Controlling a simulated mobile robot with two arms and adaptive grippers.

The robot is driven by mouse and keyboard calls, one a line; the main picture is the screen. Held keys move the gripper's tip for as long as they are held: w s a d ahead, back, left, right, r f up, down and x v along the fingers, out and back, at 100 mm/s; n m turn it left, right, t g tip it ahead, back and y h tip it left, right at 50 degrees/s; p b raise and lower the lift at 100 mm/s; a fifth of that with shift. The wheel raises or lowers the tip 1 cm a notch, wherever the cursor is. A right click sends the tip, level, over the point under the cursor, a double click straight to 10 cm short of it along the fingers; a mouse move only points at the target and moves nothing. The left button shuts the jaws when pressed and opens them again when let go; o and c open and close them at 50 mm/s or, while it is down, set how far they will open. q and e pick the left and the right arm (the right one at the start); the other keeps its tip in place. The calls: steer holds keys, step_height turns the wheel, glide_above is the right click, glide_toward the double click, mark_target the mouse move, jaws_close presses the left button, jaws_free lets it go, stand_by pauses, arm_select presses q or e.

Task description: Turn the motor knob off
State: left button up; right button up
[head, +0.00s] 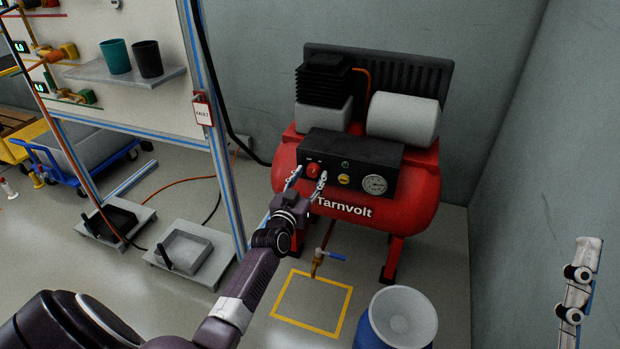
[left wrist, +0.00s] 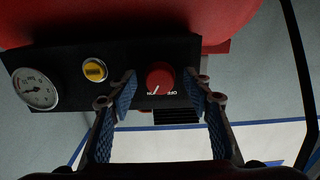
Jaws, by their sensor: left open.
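The red motor knob (head: 313,170) is on the black panel (head: 384,159) of the red Tarnvolt compressor (head: 412,212). In the left wrist view the knob (left wrist: 160,76) appears upside down, with OFF and ON lettering below it. Its white mark points down and slightly left, towards the ON side. My left gripper (head: 311,175) is open, with its fingertips on either side of the knob. The left wrist view shows the two blue finger pads (left wrist: 162,88) apart, with gaps to the knob. Part of my right gripper (head: 582,280) seems to show at the right edge.
A yellow button (head: 344,180) and a pressure gauge (head: 374,184) sit beside the knob on the panel. A blue barrel (head: 400,318) stands in front, and a framed board (head: 120,62) stands at left.

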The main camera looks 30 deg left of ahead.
arm_select(q)
steer(key=c, duration=1.1)
steer(key=shift+c, duration=0.2)
steer(key=n+p, duration=0.2)
steer(key=n, duration=0.4)
steer(key=shift+r, duration=0.1)
steer(key=n, duration=0.2)
steer(key=shift+n, duration=1.9)
arm_select(e)
steer(key=w+f+g+h, duration=0.2)
steer(key=w+f+g, duration=0.3)
steer(key=f, duration=0.4)
steer(key=shift+w+a, duration=0.15)
steer(key=shift+w, duration=0.15)
arm_select(q)
steer(key=o, duration=1.1)
steer(key=shift+o, duration=0.2)
steer(key=shift+d, duration=0.1)
arm_select(e)
steer(key=shift+f, duration=0.1)
